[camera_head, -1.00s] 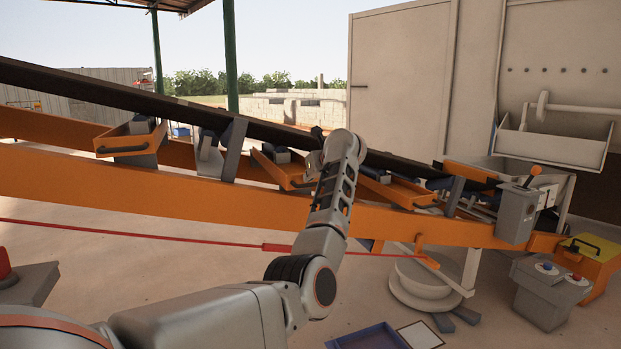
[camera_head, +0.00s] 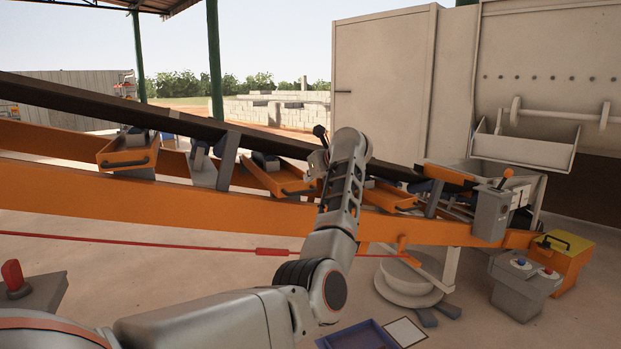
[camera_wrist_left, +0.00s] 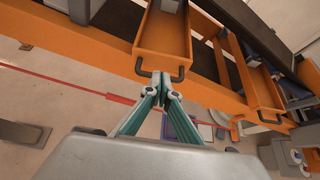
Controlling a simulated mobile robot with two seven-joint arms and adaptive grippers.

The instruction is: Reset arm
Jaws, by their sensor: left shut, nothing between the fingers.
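My left arm (camera_head: 335,215) reaches up from the bottom of the head view, bent at the elbow, with its wrist in front of the orange conveyor frame (camera_head: 240,212). My left gripper (camera_wrist_left: 163,88) shows in the left wrist view, its green-grey fingers closed together and empty. The fingertips appear just below the dark handle of an orange tray (camera_wrist_left: 162,40); I cannot tell if they touch it. In the head view the fingers are mostly hidden behind the wrist. My right gripper is not in view.
A red pull cord (camera_head: 150,240) runs along the conveyor frame. A control box with a lever (camera_head: 490,212), a button pedestal (camera_head: 522,282) and a yellow-topped orange box (camera_head: 562,255) stand at right. A blue tray (camera_head: 358,337) lies low in the foreground. A red-knobbed box (camera_head: 35,293) is at left.

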